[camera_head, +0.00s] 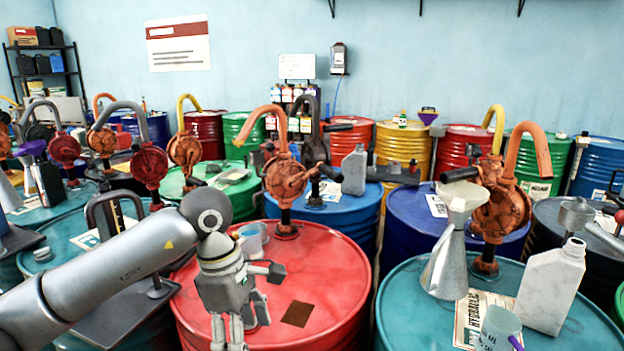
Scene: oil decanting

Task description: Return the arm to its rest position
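My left arm comes in from the lower left. Its grey gripper (228,340) points down over the near left part of the red drum (335,300). Its fingers look apart, with nothing seen between them; the tips are close to the bottom edge of the picture. No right gripper can be made out.
An orange rotary pump (287,178) stands on the red drum, with a bluish cup (252,238) beside it. Many drums and pumps crowd behind.

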